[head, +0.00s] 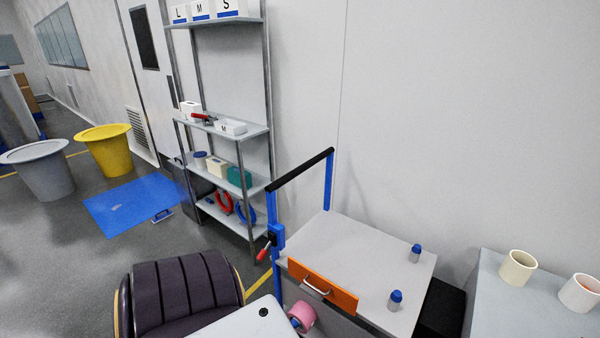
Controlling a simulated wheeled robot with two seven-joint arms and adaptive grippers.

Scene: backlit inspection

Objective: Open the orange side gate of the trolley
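The trolley (375,260) stands right of centre, with a light grey top and a blue frame with a black push bar (300,170). Its orange side gate (335,292) is on the near side, upright against the edge of the top, with a pale handle (317,286) on its face. It looks closed. A blue clamp-like block with a red-tipped lever (264,248) sits on the blue post left of the gate. Two small blue-capped containers (416,252) stand on the top. Neither gripper shows in the head view.
A dark padded chair (185,290) stands at the front left. A white surface (240,322) and a pink roll (302,316) are near the trolley's front. A grey table with two cups (517,267) is at the right. Shelving (220,130) stands behind; a blue mat (130,205) lies left.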

